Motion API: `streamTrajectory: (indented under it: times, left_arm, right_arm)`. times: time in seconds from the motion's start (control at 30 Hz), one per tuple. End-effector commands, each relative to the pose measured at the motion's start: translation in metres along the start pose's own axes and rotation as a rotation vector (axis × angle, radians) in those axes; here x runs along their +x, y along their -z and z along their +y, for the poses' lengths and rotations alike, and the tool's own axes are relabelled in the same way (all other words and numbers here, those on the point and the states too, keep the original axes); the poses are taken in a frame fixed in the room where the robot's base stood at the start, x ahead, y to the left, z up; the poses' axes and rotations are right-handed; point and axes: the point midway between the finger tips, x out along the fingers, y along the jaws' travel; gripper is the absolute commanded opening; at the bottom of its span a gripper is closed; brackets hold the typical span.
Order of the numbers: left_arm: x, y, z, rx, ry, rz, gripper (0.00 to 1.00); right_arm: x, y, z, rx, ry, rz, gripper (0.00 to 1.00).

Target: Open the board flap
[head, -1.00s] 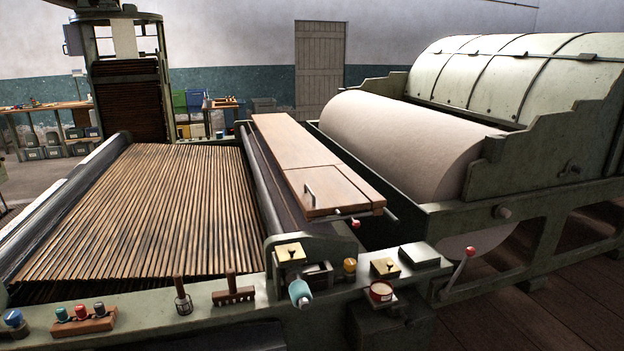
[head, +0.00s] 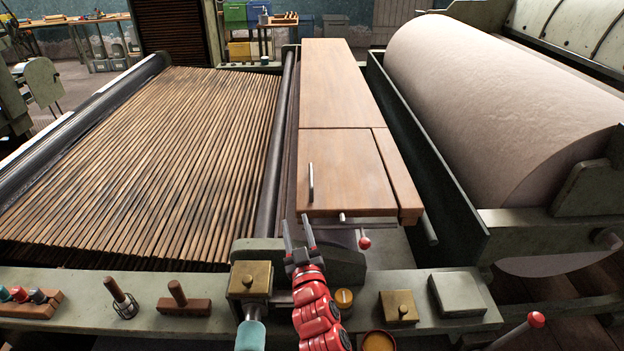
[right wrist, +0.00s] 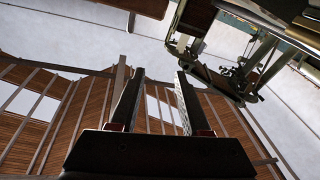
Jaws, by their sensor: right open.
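The board flap (head: 345,172) is a wooden panel at the near end of a long wooden board (head: 335,85). It lies flat and closed, level with the board. My left gripper is not in view.
A lever with a red knob (head: 364,242) sticks out just below the flap's near edge. Brass-topped boxes (head: 250,280) and a pale box (head: 457,293) stand on the front rail. A slatted apron (head: 150,160) lies left, a large pale roll (head: 500,100) right.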

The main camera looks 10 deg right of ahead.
Motion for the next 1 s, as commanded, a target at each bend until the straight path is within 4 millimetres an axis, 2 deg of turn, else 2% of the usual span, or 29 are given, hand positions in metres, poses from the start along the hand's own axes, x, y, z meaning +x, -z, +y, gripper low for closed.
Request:
streamTrajectory:
  times: [0.1,0.2,0.37,0.67,1.0]
  left_arm:
    - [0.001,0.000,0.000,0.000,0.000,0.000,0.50]
    - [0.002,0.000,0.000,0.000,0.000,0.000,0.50]
    - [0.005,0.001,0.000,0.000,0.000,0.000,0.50]
    - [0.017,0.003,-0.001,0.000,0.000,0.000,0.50]
    - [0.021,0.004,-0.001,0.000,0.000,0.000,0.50]
  right_arm:
    - [0.005,-0.004,0.022,0.011,-0.092,-0.103,0.47]
    - [0.005,-0.008,0.034,0.021,-0.142,-0.157,0.47]
    - [0.011,-0.013,0.042,0.025,-0.168,-0.190,0.47]
    - [0.062,-0.020,0.051,0.024,-0.168,-0.186,0.47]
    - [0.122,-0.033,0.060,0.023,-0.166,-0.184,0.47]
